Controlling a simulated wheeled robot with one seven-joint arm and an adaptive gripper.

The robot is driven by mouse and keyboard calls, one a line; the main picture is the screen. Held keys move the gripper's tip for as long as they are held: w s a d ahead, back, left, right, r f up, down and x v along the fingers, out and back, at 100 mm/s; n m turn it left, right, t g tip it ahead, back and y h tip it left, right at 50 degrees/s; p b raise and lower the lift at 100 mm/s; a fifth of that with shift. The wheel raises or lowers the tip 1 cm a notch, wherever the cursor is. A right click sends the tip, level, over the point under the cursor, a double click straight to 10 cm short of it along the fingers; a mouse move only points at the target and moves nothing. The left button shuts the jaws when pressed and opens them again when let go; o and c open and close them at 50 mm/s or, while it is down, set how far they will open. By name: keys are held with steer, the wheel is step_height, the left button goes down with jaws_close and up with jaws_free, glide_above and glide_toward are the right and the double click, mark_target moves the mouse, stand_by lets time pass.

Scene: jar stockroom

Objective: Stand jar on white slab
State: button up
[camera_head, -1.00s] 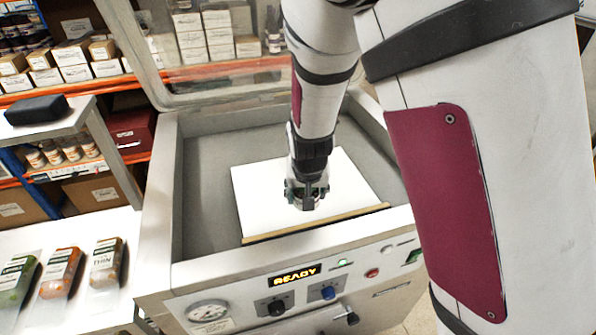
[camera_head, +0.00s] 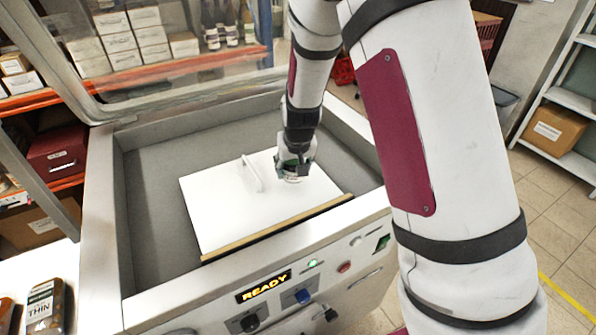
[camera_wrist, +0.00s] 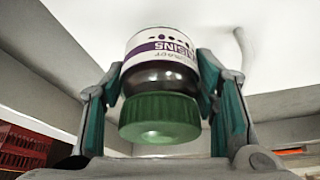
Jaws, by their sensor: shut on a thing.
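My gripper (camera_head: 296,163) is over the right part of the white slab (camera_head: 225,215) in the head view, inside an open machine chamber. In the wrist view my gripper (camera_wrist: 160,100) is shut on a jar (camera_wrist: 160,78), with a finger on each side. The jar has a green lid (camera_wrist: 160,118) towards the camera, dark contents and a white and purple label reading "RAISINS". In the head view only a pale bit of the jar (camera_head: 293,179) shows below the fingers. I cannot tell whether its base touches the slab.
A white handle-like bar (camera_head: 252,173) stands on the slab, left of my gripper. A tan strip (camera_head: 280,228) runs along the slab's front edge. Chamber walls surround it, with a raised clear lid (camera_head: 180,65) behind. The slab's left part is clear.

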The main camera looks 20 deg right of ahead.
steer(key=shift+w+d+f, duration=0.1)
steer(key=shift+w+d, duration=0.75)
steer(key=shift+d, duration=0.05)
steer(key=shift+f+p, duration=0.4)
steer(key=shift+f, duration=1.35)
steer(key=o, duration=1.4)
steer(key=shift+f, duration=0.15)
